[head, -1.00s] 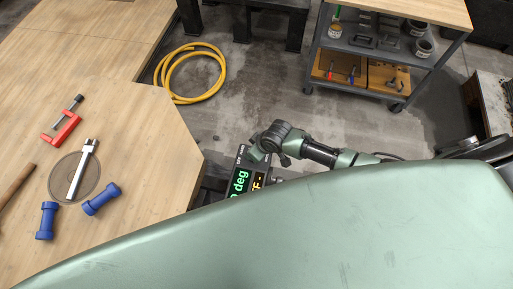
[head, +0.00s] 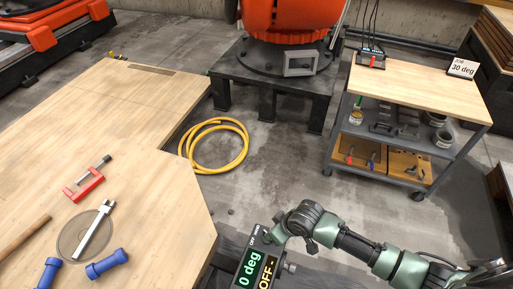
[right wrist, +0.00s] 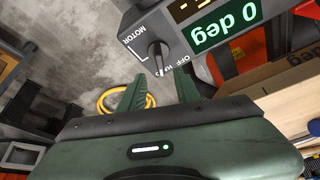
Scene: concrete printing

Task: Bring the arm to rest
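My right arm comes in from the lower right of the head view, and its right gripper (head: 278,236) is beside a dark control box (head: 243,258). The box shows "0 deg" in green and "OFF" in orange. In the right wrist view the two green fingers (right wrist: 160,82) stand apart, with nothing held between them. A switch lever (right wrist: 158,54) on the box, near the labels "MOTOR" and "OFF", shows just beyond the fingertips; I cannot tell whether they touch it. My left gripper is not in view.
A wooden bench (head: 150,215) at left carries a red clamp (head: 84,183), a round plate (head: 75,243) with a metal bar, and blue pieces (head: 107,264). A yellow hose (head: 243,150) lies on the floor. A cart (head: 420,82) with a "30 deg" card (head: 462,68) stands at right.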

